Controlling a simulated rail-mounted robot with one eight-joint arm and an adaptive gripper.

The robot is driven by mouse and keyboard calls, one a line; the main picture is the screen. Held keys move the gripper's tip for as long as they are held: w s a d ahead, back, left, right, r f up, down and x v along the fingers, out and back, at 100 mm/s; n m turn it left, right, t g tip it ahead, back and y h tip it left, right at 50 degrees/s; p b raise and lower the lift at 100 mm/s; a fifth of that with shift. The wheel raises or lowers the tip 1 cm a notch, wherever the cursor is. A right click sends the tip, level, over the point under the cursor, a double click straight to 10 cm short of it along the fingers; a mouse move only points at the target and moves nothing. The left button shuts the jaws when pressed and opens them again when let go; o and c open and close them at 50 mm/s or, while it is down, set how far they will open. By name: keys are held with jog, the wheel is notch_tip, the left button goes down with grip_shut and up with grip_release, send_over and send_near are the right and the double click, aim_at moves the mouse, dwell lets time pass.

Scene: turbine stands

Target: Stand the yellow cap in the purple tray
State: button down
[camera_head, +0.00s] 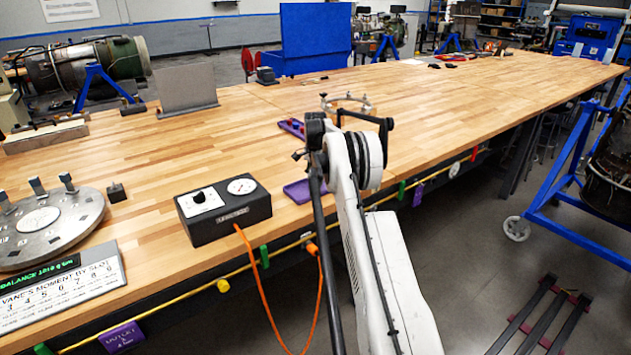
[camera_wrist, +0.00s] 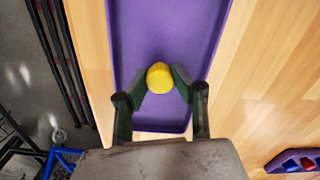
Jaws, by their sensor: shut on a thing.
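The yellow cap (camera_wrist: 159,78) is between the fingertips of my gripper (camera_wrist: 161,83) in the wrist view, and the fingers are shut on it. It appears as a short rounded piece over the purple tray (camera_wrist: 160,30). I cannot tell from above whether the cap touches the tray floor. The tray is long and shallow with a low rim, and it lies on the wooden bench. In the head view only part of the purple tray (camera_head: 297,191) shows at the bench's front edge. My arm hides the cap and the fingers there.
A second purple tray (camera_head: 290,127) with red pieces lies farther back; it also shows in the wrist view (camera_wrist: 293,161). A black control box (camera_head: 224,211) stands left of the tray. A ring-shaped fixture (camera_head: 345,104) stands beyond my arm. The bench's middle is clear.

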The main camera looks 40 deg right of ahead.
aim_at(315, 180)
jog(key=shift+f, duration=0.3)
jog(key=c, duration=1.2)
grip_release()
jog(key=shift+r, duration=0.1)
jog(key=shift+r+p, duration=0.6)
jog(key=shift+r, duration=2.85)
